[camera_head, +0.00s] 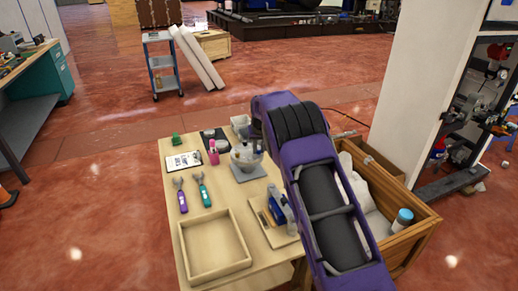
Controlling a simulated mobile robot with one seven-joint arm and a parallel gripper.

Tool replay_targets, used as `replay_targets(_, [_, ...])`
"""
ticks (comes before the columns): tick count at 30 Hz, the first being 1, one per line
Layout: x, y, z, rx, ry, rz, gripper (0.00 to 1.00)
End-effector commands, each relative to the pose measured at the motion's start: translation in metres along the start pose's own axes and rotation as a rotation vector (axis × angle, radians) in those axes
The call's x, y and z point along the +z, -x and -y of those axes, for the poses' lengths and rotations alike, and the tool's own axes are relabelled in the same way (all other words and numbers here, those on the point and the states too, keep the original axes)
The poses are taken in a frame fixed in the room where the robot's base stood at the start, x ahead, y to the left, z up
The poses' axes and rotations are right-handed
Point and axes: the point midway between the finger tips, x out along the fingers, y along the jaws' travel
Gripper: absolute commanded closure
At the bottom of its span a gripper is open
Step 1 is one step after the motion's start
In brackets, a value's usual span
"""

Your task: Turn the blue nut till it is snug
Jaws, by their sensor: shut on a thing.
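The blue nut cannot be made out in the head view. A grey-white rounded assembly on a square grey base (249,172) stands on the table, just left of my purple arm. It looks like the dispenser, but its details are too small to tell. My arm crosses the table from the lower right and covers part of the work area. My gripper's fingers do not show; the arm appears to hide them. A blue device (277,208) sits on a light wooden board at the table's right side, partly behind my arm.
The wooden table (219,198) holds an empty shallow tray (183,256), purple (181,197) and teal (202,190) tools, a pink cup (213,157) and a clipboard (184,161). A wooden crate (414,233) with white contents stands at the right, near a white pillar (410,85).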

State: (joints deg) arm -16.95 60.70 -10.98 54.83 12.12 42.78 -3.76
Motion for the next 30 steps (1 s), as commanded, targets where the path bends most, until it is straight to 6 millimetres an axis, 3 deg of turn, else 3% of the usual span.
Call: replay_targets(30, [-0.0025, -0.0017, 0.0072, 0.299, -0.714, 0.001, 1.00])
